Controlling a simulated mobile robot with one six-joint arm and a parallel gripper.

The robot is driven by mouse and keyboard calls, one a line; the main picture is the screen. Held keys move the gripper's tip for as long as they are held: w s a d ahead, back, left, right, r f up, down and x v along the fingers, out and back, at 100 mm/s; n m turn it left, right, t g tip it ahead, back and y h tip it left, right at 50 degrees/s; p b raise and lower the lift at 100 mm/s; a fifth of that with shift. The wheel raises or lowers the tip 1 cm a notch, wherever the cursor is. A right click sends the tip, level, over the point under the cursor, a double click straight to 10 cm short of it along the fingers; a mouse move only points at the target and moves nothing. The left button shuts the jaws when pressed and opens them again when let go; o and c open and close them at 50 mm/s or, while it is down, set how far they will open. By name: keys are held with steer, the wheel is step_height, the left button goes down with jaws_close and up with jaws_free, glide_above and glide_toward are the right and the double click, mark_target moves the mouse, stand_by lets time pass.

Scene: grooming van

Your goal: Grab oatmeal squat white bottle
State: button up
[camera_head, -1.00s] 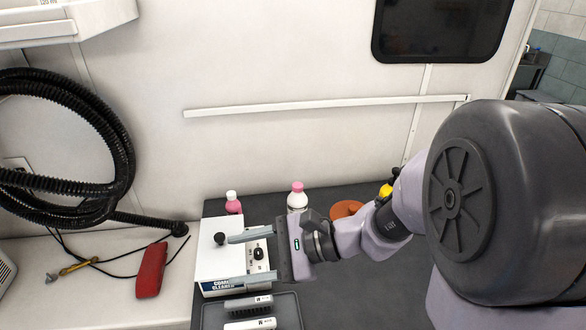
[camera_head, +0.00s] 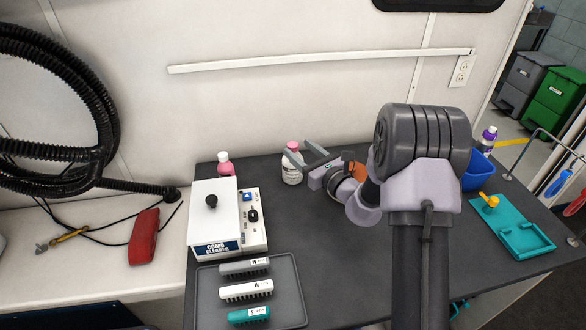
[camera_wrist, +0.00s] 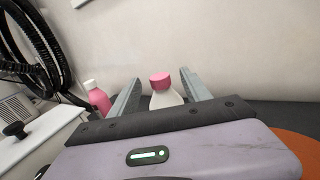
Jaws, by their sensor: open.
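A squat white bottle with a pink cap (camera_head: 292,164) stands upright on the dark counter near the wall. It also shows in the wrist view (camera_wrist: 163,93), between the two fingers, with its lower part hidden behind my gripper body. My gripper (camera_head: 302,154) is open, its fingers pointing left toward the bottle. In the wrist view my gripper (camera_wrist: 160,92) has a finger on each side of the bottle, with gaps showing. I cannot tell how deep the bottle is between the fingers. A pink bottle with a white cap (camera_head: 225,165) stands to the left; it also shows in the wrist view (camera_wrist: 97,98).
A white boxed device (camera_head: 213,215) stands on the counter's left, with a brush tray (camera_head: 292,301) in front. An orange round thing (camera_head: 357,171) lies behind my wrist. A blue bin (camera_head: 477,170) and teal tray (camera_head: 510,228) are at right.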

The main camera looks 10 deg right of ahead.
mark_target(293, 144)
steer(key=b+x, duration=0.1)
steer(key=x, duration=0.3)
steer(key=shift+a, duration=0.1)
jaws_close()
stand_by(1.2)
